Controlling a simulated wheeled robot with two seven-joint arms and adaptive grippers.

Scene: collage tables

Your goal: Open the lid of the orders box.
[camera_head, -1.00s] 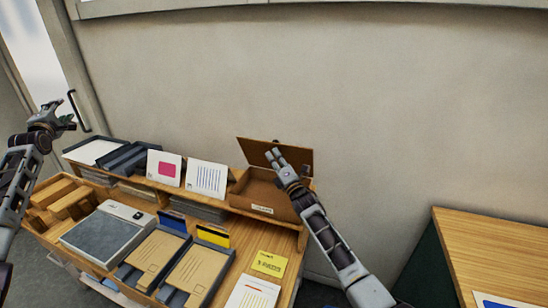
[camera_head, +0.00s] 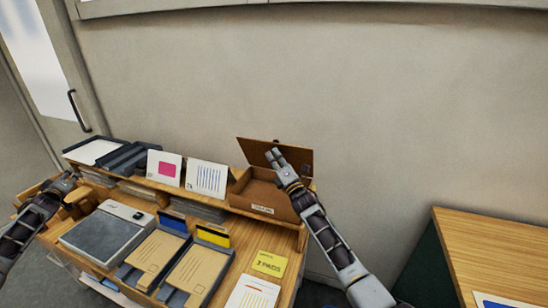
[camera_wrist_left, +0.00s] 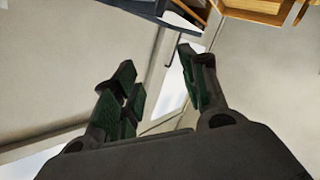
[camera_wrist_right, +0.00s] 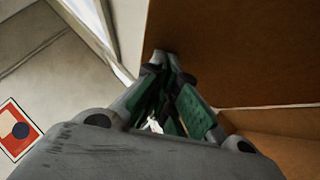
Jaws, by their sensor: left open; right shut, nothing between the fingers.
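The orders box (camera_head: 262,192) is a brown box with a small label on its front, at the right end of the raised shelf. Its lid (camera_head: 252,150) stands raised at the back, and the inside shows. My right gripper (camera_head: 274,155) is shut and empty at the lid's inner face; I cannot tell whether it touches. In the right wrist view the lid (camera_wrist_right: 235,55) fills the upper right beside the fingertips (camera_wrist_right: 165,62). My left gripper (camera_head: 66,182) is open and empty by the wooden organizer at the desk's left end; its spread fingers (camera_wrist_left: 155,80) show in the left wrist view.
Picture cards (camera_head: 207,175) and dark trays (camera_head: 130,157) stand on the shelf left of the box. A grey scale-like device (camera_head: 98,238), envelope trays (camera_head: 200,270) and a yellow note (camera_head: 268,263) lie in front. Another wooden table (camera_head: 480,245) is at right.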

